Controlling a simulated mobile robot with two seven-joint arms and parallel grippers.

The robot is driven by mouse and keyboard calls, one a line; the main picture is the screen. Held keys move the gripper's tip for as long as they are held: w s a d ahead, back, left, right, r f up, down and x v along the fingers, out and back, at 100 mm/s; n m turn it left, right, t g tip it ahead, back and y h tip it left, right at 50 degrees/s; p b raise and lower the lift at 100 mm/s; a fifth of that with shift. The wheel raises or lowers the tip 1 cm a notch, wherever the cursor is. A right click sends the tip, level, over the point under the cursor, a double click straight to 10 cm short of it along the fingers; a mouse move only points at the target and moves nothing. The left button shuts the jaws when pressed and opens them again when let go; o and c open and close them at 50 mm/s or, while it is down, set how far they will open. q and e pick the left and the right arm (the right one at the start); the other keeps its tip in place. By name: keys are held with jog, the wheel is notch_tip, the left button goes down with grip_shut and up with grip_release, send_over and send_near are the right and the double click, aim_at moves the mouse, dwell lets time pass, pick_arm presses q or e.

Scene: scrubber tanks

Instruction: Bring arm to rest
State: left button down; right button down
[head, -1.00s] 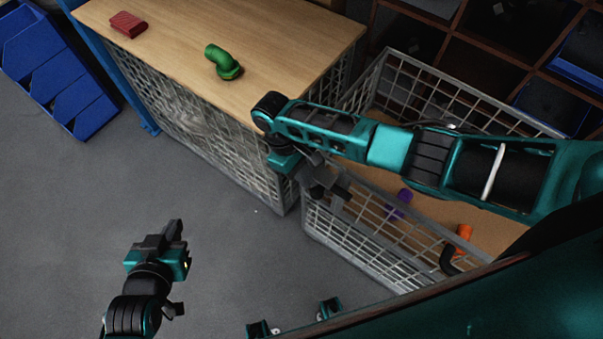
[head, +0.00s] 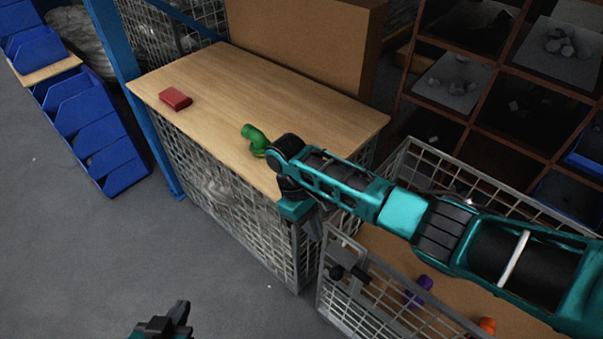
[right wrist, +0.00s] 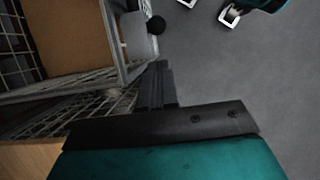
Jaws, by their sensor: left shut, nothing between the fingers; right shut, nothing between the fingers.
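My right arm reaches in from the right in the head view, over the wire mesh bin. My right gripper (head: 314,228) points down beside the front corner of the wooden-topped bench and is mostly hidden by its own wrist. In the right wrist view its dark fingers (right wrist: 156,86) are together with nothing between them, beside the mesh. I cannot tell whether they touch it. My left gripper (head: 180,316) is at the bottom edge of the head view, over the grey floor, shut and empty. The rest of the left arm is out of view.
The bench (head: 300,85) bears a red block (head: 175,98) and a green elbow pipe (head: 254,138). The mesh bin (head: 408,160) holds a purple piece (head: 420,289) and an orange piece (head: 487,325). Blue bins (head: 100,135) stand left. Floor (head: 120,250) at lower left is clear.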

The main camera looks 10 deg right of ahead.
jog(key=s+a+f+m+t+y, duration=0.2)
jog(key=s+a+f+t+y, duration=0.35)
jog(key=f, duration=0.35)
jog(key=s+d+r+m+t, duration=0.1)
jog(key=s+d+r+t, duration=0.2)
jog(key=d, duration=0.3)
jog(key=s+d+r+m+t, duration=0.2)
jog(key=s+d+r+t, duration=0.1)
jog(key=d+r+t, duration=0.1)
jog(key=d+t, duration=0.1)
jog(key=d, duration=0.1)
jog(key=shift+s+d+t+h, duration=0.35)
jog(key=shift+d, duration=0.05)
jog(key=shift+r, duration=0.1)
